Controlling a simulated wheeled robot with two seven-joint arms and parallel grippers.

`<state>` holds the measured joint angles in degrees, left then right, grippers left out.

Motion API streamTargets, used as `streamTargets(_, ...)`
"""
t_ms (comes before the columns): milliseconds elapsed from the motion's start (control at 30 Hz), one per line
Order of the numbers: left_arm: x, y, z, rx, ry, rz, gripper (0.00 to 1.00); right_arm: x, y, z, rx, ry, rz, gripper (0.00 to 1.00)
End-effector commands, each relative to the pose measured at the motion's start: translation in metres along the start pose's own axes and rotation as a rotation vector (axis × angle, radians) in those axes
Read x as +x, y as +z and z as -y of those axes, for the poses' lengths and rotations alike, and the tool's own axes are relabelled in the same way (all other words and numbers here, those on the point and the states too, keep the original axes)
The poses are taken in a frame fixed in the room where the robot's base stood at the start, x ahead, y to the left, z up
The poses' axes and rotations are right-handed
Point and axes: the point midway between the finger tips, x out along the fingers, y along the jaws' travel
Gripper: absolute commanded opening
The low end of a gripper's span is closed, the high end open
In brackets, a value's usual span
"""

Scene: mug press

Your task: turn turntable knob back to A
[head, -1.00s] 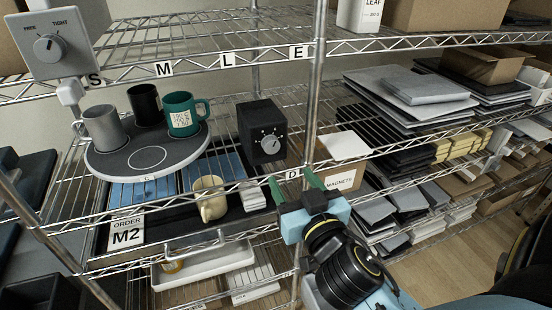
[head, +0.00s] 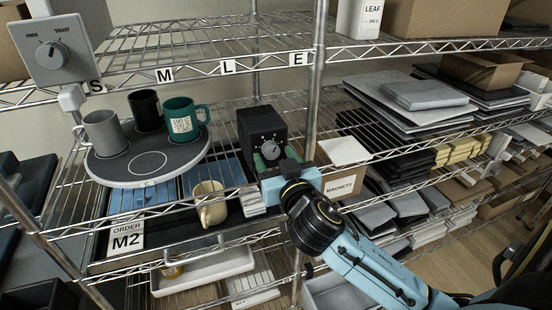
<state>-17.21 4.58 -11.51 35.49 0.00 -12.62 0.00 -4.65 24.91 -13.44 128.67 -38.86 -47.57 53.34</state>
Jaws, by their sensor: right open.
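A black box (head: 254,124) stands on the middle shelf with a round grey dial knob (head: 270,149) on its front; marks around the knob are too small to read. My right gripper (head: 275,158) is at the box's front, its green fingers apart around the lower part of the knob; contact cannot be told. The grey round turntable (head: 128,181) is to the left, with the letter C at its front edge. It carries a grey mug (head: 104,132), a black mug (head: 145,109) and a teal mug (head: 180,120) with a label. My left gripper is not in view.
A grey FREE/TIGHT knob box (head: 55,48) is at upper left. A cream mug (head: 211,205) stands on the shelf below the turntable, beside an ORDER M2 card (head: 126,236). A shelf post (head: 315,90) and MAGNETS box (head: 343,182) are close right of my gripper.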

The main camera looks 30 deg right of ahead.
Motion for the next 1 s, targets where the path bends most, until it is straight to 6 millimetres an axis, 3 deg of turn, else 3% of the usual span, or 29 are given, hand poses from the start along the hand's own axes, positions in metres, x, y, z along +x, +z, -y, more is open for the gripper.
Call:
streamTargets(33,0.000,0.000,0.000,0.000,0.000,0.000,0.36,0.000,0.000,0.000,0.000,0.000,0.000,0.53)
streamTargets(367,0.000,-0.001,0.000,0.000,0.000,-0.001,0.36,0.000,0.000,0.000,0.000,0.000,0.000,0.11)
streamTargets(667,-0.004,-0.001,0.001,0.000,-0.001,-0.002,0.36,0.000,-0.001,0.000,-0.038,0.002,0.001,0.11)
streamTargets(1000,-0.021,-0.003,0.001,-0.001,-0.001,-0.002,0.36,-0.001,-0.002,-0.001,-0.261,0.002,0.003,0.11)
